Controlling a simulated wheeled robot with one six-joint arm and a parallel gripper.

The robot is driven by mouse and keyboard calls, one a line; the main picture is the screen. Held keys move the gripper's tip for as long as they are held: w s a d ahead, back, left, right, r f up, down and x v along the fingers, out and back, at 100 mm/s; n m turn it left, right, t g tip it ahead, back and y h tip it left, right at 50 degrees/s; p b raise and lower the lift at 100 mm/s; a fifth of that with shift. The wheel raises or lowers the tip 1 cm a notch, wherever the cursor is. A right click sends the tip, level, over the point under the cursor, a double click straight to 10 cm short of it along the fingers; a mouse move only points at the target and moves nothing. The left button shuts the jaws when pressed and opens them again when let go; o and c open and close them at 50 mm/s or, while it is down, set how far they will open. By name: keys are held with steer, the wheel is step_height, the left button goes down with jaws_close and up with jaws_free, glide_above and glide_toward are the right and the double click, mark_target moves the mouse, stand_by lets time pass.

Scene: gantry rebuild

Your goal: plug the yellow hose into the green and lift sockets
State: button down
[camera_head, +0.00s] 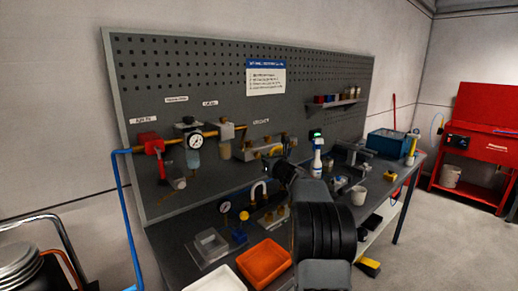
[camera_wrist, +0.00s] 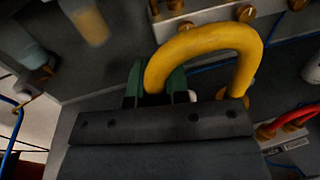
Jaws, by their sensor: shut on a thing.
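A yellow hose (camera_wrist: 212,40) arches across the wrist view. One end is between the green fingers of my gripper (camera_wrist: 156,84), which is shut on it. The other end curves down to the right, with a brass fitting near the dark gripper body. Beyond the arch, a grey manifold block (camera_wrist: 205,16) carries brass fittings; a manifold (camera_head: 262,149) with brass fittings also shows on the pegboard in the head view. The hose looks apart from these fittings, but I cannot be sure. I cannot tell which sockets are green or lift. My arm hides the gripper's details in the head view.
An orange tray (camera_head: 264,264) and a clear box (camera_head: 210,246) lie on the bench. A gauge and regulator (camera_head: 193,143) hang at the left of the pegboard. A spray bottle (camera_head: 317,163) and white cup (camera_head: 358,195) stand right.

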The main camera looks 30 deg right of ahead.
step_height(320, 180, down, 13)
steer(key=b, duration=0.2)
steer(key=shift+s+a, duration=0.25)
steer(key=shift+s, duration=0.1)
stand_by(0.6)
steer(key=p, duration=0.4)
steer(key=shift+r, duration=0.2)
steer(key=shift+f+p, duration=0.25)
steer(key=shift+p, duration=0.35)
steer(key=shift+f, duration=0.1)
